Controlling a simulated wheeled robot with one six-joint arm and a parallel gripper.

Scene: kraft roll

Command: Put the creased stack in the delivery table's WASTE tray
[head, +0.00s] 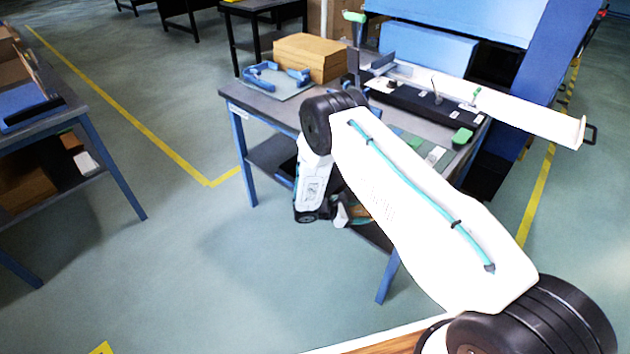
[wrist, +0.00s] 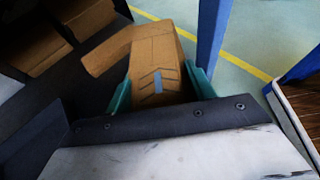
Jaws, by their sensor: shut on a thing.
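In the wrist view, my gripper (wrist: 160,88) has its teal fingers on both sides of a brown kraft stack (wrist: 152,55). It is shut on the stack, which has fold lines, dark chevron marks and a small blue patch. One brown flap sticks out to the left. In the head view, my gripper (head: 340,214) is low beside the middle table, partly hidden by my arm, and the stack cannot be made out clearly. I see no tray that I can read as WASTE.
The middle table (head: 232,92) carries a cardboard box (head: 310,57), a blue fixture (head: 262,76) and a long black device (head: 420,104). A left table (head: 75,108) has shelves with cartons (head: 25,188). Open floor (head: 190,260) with yellow lines lies between the tables.

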